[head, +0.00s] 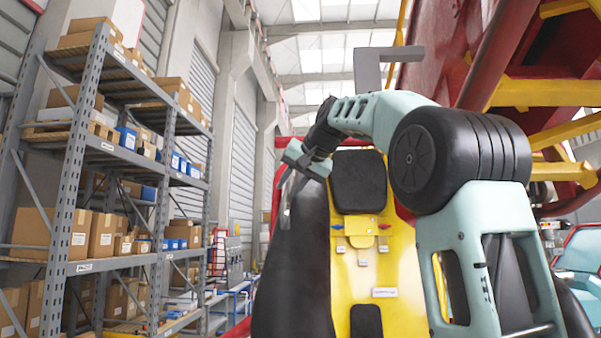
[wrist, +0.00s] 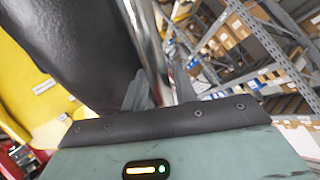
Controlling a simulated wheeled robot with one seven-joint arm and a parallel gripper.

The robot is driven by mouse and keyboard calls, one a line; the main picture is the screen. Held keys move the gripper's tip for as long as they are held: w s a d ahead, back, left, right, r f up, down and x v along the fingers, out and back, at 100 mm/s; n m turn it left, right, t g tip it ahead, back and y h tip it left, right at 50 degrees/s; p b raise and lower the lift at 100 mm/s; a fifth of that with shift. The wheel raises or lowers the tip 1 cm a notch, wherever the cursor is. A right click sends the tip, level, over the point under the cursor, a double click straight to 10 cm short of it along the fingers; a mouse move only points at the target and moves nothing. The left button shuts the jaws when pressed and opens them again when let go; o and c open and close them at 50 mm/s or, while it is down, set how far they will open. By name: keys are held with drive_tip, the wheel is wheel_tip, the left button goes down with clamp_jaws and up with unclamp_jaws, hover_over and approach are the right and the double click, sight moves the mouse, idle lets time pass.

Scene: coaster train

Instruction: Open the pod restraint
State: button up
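The pod seat (head: 405,270) is yellow with a black headrest (head: 358,182) and faces me. A thick black padded piece, seemingly part of the restraint (head: 290,275), stands along its left side; it also fills the upper left of the wrist view (wrist: 85,45). A shiny metal bar (wrist: 150,45) runs beside this pad. My gripper (head: 288,178) is at the upper left of the pod, by the bar. In the wrist view, my gripper's fingers (wrist: 160,84) flank the bar closely, one on each side. I cannot tell whether both fingers touch it. The right side of the pod is mostly hidden behind my arm.
A tall grey rack (head: 72,175) with cardboard boxes and blue bins stands at the left. Red and yellow ride steelwork (head: 530,92) rises at the upper right. Another pale blue pod or car (head: 580,265) shows at the right edge.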

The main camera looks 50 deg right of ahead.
drive_tip(key=b+v, duration=0.1)
drive_tip(key=v, duration=1.6)
clamp_jaws()
